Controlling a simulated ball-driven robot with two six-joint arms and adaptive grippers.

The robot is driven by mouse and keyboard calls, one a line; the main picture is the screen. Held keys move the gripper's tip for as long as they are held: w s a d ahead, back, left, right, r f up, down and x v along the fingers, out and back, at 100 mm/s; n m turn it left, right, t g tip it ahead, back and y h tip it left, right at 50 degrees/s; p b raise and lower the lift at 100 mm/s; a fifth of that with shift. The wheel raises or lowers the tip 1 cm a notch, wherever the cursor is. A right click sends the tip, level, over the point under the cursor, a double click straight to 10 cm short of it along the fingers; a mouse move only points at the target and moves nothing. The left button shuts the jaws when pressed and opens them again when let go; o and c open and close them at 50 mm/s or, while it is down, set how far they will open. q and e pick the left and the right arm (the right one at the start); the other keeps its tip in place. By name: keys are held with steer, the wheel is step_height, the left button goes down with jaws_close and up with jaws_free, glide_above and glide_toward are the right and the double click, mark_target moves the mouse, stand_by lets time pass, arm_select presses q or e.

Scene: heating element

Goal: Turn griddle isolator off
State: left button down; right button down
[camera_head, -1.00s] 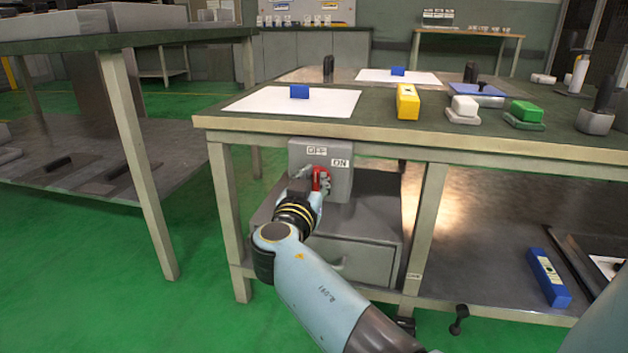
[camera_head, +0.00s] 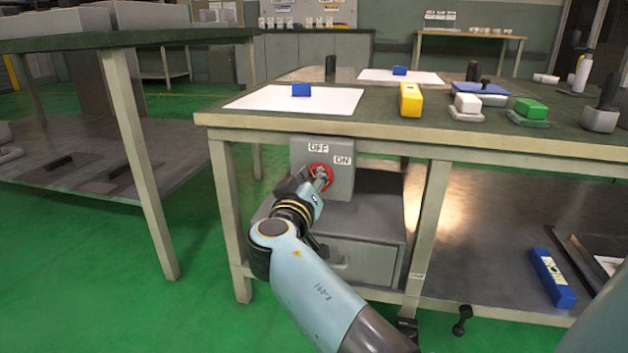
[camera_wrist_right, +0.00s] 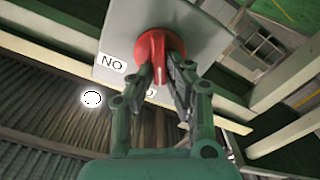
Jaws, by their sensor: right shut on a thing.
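The grey isolator box (camera_head: 345,183) hangs under the front edge of the table, with an OFF label (camera_head: 318,148) above its knob and an ON label (camera_head: 342,160) to the upper right. My right gripper (camera_head: 322,180) is shut on the red knob (camera_head: 325,168), with a finger on each side of its raised grip. In the right wrist view, the red knob (camera_wrist_right: 152,42) has a white mark pointing down, toward a label mostly hidden by the fingers. The ON label (camera_wrist_right: 112,63) appears upside down at left there. My left gripper is out of view.
The table (camera_head: 450,142) overhangs the box closely. A grey drawer unit (camera_head: 360,262) stands below it. A table leg (camera_head: 427,225) is to the right, and a blue block (camera_head: 552,278) lies on the lower shelf. Green floor is open at left.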

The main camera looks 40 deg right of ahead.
steer(key=n, duration=0.2)
steer(key=shift+w+a+f+n, duration=0.1)
steer(key=shift+a+f+n, duration=0.05)
steer(key=shift+n, duration=0.25)
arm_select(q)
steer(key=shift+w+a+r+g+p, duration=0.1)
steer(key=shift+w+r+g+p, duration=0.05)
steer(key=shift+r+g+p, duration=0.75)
arm_select(e)
steer(key=shift+w+a+f+n, duration=0.1)
steer(key=shift+f+n, duration=0.05)
steer(key=shift+n, duration=1.35)
steer(key=shift+f+n, duration=0.15)
steer(key=shift+n, duration=1.35)
steer(key=shift+w+a+f+n, duration=0.1)
steer(key=shift+f+n, duration=0.05)
steer(key=shift+n, duration=1.35)
steer(key=shift+f, duration=0.1)
steer(key=c, duration=1.3)
jaws_free()
